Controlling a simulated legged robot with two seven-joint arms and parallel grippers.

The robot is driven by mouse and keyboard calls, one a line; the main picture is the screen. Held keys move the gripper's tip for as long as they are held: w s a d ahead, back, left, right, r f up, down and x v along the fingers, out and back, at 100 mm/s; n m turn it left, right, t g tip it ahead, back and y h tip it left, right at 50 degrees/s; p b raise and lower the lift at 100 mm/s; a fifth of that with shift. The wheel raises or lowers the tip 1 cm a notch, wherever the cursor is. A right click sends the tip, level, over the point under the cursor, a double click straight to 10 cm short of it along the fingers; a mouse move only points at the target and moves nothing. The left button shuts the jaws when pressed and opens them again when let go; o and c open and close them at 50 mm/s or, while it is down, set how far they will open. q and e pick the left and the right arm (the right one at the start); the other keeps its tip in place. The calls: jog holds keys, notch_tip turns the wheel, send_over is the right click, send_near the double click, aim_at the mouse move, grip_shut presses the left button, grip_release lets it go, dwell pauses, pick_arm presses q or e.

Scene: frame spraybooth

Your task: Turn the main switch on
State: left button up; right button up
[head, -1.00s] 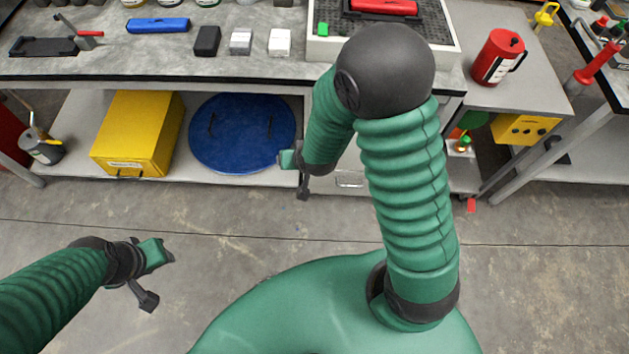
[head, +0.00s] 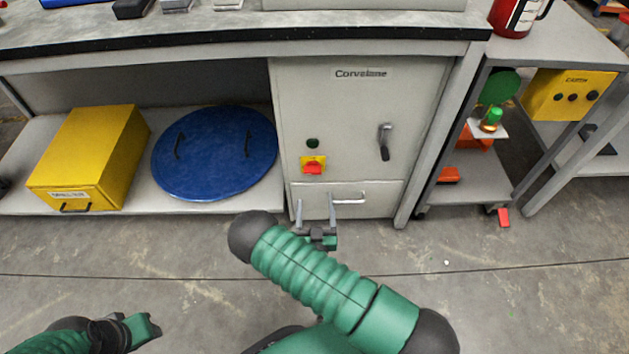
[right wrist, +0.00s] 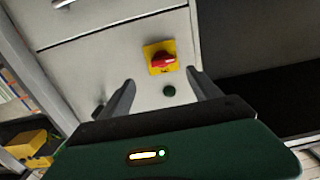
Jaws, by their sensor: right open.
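The main switch (head: 313,166) is a red handle on a yellow plate, on the front of the grey cabinet (head: 350,100) under the bench. It also shows in the right wrist view (right wrist: 162,60), between and beyond my fingers. A small dark green round button or lamp (head: 312,143) sits above it on the cabinet. My right gripper (head: 316,212) is open and empty, below the switch and in front of the drawer, apart from the switch. In the right wrist view my right gripper's fingers (right wrist: 158,95) are spread. My left gripper (head: 150,330) is at the lower left; its jaws are unclear.
The cabinet has a door handle (head: 384,142) and a drawer handle (head: 348,198). A yellow box (head: 95,150) and a blue round lid (head: 205,160) lie on the lower shelf. The bench edge (head: 200,45) overhangs above. The floor in front is clear.

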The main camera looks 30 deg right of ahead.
pick_arm(q)
jog(key=f+b, duration=0.3)
jog(key=a+f+b, duration=0.1)
jog(key=f, duration=0.1)
jog(key=shift+f, duration=0.25)
pick_arm(e)
jog(key=x, duration=1.2)
jog(key=shift+w+a, duration=0.25)
jog(key=shift+a, duration=0.1)
jog(key=c, duration=1.4)
pick_arm(q)
jog(key=shift+d, duration=0.1)
pick_arm(e)
jog(key=shift+r, duration=0.1)
